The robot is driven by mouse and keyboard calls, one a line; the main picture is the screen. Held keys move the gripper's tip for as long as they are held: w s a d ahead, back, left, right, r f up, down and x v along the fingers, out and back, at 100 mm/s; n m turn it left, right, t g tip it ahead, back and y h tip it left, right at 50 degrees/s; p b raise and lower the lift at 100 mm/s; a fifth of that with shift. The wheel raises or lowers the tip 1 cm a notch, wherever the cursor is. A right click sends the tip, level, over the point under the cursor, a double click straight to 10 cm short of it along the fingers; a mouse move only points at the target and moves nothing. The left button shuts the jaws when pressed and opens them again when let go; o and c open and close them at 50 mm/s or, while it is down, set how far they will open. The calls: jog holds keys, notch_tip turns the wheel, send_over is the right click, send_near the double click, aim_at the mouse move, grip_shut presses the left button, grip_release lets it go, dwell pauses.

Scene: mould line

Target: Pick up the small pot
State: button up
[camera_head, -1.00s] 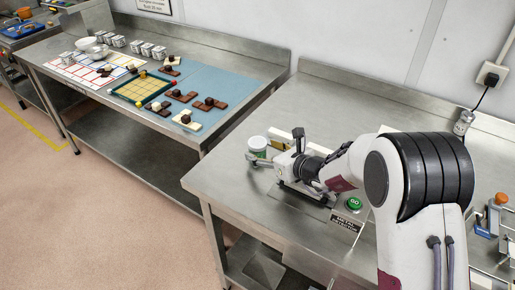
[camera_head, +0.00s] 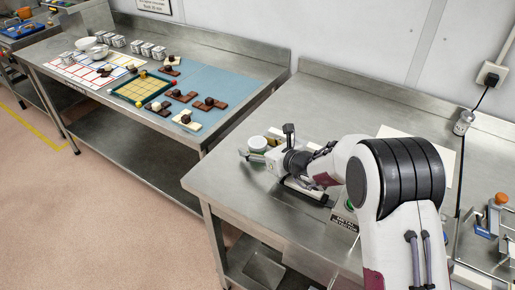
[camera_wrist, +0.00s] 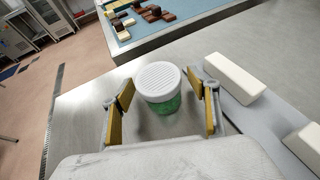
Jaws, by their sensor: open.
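The small pot (camera_wrist: 160,88) has a white ribbed lid and a green body. In the wrist view it stands upright on the steel bench, between the two fingers of my gripper (camera_wrist: 161,90). The fingers are open, with a gap showing on each side of the pot. In the head view the pot (camera_head: 257,143) shows near the bench's left part, just behind my gripper (camera_head: 256,158). The lower part of the pot is partly hidden there.
White blocks (camera_wrist: 234,76) lie right of the pot, close to the right finger. Another bench (camera_head: 225,80) with a blue mat and chocolate pieces stands to the left, across a gap. A white sheet (camera_head: 447,157) and a tool rack (camera_head: 490,215) are on the right.

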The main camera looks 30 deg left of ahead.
aim_at(257, 142)
jog(key=c, duration=1.3)
jog(key=shift+r, duration=0.1)
jog(key=shift+r, duration=4.95)
